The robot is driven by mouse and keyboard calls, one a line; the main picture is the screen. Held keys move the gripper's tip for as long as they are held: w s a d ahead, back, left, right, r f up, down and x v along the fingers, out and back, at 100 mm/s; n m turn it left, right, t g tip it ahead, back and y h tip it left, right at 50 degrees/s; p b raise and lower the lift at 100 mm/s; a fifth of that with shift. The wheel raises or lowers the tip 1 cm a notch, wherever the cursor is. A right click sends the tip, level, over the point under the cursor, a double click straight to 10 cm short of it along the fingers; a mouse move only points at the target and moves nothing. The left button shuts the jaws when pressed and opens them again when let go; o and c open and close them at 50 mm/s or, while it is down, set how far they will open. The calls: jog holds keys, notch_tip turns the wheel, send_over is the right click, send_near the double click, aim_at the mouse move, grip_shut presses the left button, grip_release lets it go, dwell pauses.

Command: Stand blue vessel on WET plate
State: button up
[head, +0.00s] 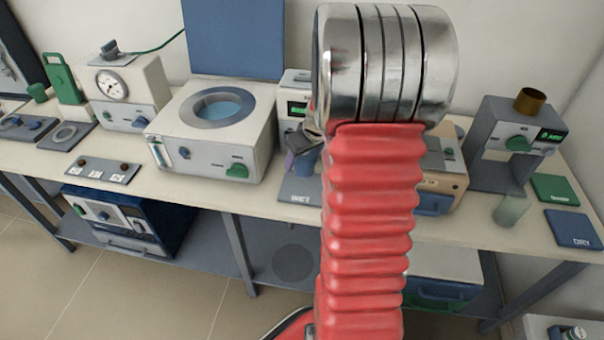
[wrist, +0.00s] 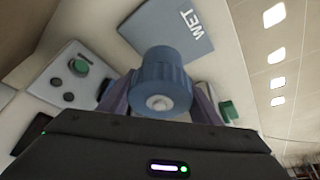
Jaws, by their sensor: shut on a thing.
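The blue vessel (wrist: 165,78) is between the fingers of my gripper (wrist: 160,100) in the wrist view, its round end with a pale centre facing the camera. My gripper is shut on it. In the head view my gripper (head: 302,150) and the vessel (head: 305,164) are over the grey-blue WET plate (head: 298,192), partly hidden by my red arm. The WET plate also shows in the wrist view (wrist: 190,38), just beyond the vessel. I cannot tell whether the vessel touches the plate.
A white bath (head: 213,150) with a round opening stands left of the plate. An orange-fronted device (head: 447,182) is to the right. Further right are a clear beaker (head: 511,210), a green plate (head: 555,189) and the DRY plate (head: 573,229). The bench front edge is close.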

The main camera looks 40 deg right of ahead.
aim_at(309, 156)
jog(key=shift+f, duration=0.8)
jog(key=shift+f, duration=1.9)
jog(key=o, duration=1.5)
jog(key=shift+f, duration=0.1)
jog(key=shift+c, duration=0.2)
jog(key=v, duration=1.2)
